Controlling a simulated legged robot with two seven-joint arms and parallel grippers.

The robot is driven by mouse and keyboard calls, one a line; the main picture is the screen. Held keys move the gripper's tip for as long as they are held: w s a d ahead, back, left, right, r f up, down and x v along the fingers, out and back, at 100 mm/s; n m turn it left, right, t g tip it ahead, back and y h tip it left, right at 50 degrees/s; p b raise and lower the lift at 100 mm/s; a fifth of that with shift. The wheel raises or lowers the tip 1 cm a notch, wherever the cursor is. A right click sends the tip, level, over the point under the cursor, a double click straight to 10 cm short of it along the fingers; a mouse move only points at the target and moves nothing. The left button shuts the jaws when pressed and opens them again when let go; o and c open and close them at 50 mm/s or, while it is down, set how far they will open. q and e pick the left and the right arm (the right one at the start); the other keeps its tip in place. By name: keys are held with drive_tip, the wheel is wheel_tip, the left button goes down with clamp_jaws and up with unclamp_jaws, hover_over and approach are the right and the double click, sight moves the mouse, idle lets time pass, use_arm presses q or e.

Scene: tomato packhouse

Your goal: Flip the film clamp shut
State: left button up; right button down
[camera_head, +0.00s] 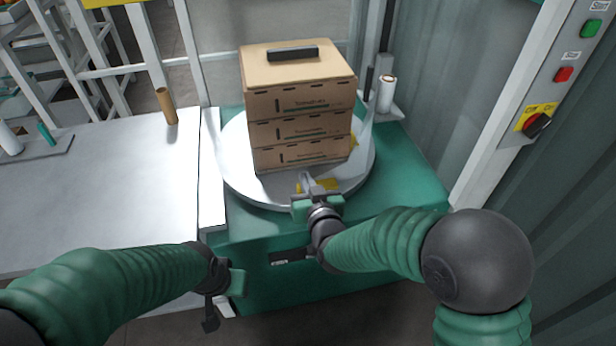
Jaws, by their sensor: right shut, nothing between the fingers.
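A yellow piece (326,184), which looks like the film clamp, sits on the round turntable (242,178) at the front of the carton stack. My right gripper is in front of it and hides part of it, so I cannot tell whether the clamp is up or down. My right gripper (306,182) is shut and empty, low over the turntable's front edge. Another yellow patch (354,141) shows at the stack's right side, near pale film (365,132). My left gripper (211,312) hangs low in front of the bench; its fingers are too dark to read.
Several stacked cartons (300,100) stand on the turntable, with a dark block (293,53) on top. A film roll (386,93) stands behind right. The green machine base (400,175) meets a grey bench (90,200), mostly clear. A control panel (560,80) is at right.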

drive_tip(key=p+v, duration=0.1)
drive_tip(key=v, duration=0.6)
drive_tip(key=shift+f, duration=0.2)
drive_tip(key=shift+d, duration=0.1)
drive_tip(key=s+d+f+m+g+h, duration=0.1)
drive_tip(key=s+d+f+g+h, duration=0.2)
drive_tip(key=s+d, duration=0.4)
drive_tip(key=s+d+f+m+g+p, duration=0.1)
drive_tip(key=s+d+f+g, duration=0.3)
drive_tip(key=d, duration=0.5)
drive_tip(key=s+d+f+m+g+h, duration=0.1)
drive_tip(key=s+d+f+g+h, duration=0.1)
drive_tip(key=s+d+g, duration=0.45)
wheel_tip(320, 180, up, 27)
drive_tip(key=t+p, duration=0.1)
drive_tip(key=p, duration=2.5)
drive_tip(key=shift+s+t+p, duration=0.25)
drive_tip(key=shift+t+p, duration=0.1)
drive_tip(key=shift+p, duration=0.05)
